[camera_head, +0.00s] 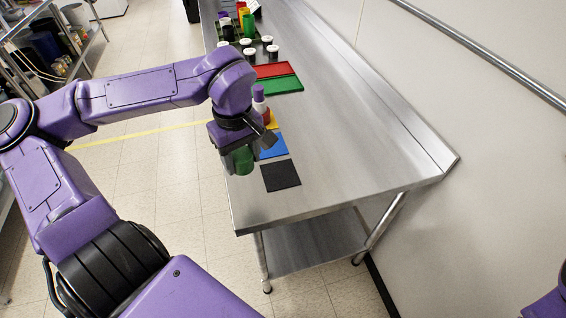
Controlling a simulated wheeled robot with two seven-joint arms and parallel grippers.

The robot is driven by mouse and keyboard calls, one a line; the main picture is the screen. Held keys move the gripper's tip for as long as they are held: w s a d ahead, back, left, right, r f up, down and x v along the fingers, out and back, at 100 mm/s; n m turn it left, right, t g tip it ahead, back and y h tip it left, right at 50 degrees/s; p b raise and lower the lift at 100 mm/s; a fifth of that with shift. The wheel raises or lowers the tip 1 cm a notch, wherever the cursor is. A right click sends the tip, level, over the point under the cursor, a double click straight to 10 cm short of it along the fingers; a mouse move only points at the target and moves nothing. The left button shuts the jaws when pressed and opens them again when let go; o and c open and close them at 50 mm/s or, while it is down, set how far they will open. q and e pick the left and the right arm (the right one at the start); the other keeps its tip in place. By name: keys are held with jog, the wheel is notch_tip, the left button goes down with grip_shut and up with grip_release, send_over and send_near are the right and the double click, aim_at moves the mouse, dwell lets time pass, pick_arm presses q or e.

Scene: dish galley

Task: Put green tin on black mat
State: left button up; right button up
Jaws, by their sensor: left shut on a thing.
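The black mat (281,177) lies flat on the steel table near its front end, and its visible surface is bare. My left gripper (240,155) points down, left of the mat and near the table's left edge. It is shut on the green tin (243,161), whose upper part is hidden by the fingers. The tin is beside the mat, not over it in this view. I cannot tell how high above the table it is. My right gripper is out of view; only a bit of my right arm shows at the bottom right.
A blue mat (272,146) lies just behind the black mat. Red (272,71) and green (277,86) flat pieces, jars and cups are farther back. The table (340,150) is clear right of the mats.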

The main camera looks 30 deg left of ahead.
pick_arm(q)
jog(key=w+d+f+b, duration=0.1)
jog(key=w+f+b, duration=0.2)
jog(key=w, duration=0.3)
send_over(280, 174)
jog(key=f, duration=0.5)
jog(key=shift+s+a+f, duration=0.1)
jog(key=shift+s, duration=0.15)
jog(key=f, duration=0.2)
jog(key=shift+w+f, duration=0.2)
jog(key=shift+f, duration=0.6)
jog(key=shift+f, duration=0.1)
jog(key=o, duration=1.1)
notch_tip(280, 174, up, 12)
jog(key=shift+r, duration=0.15)
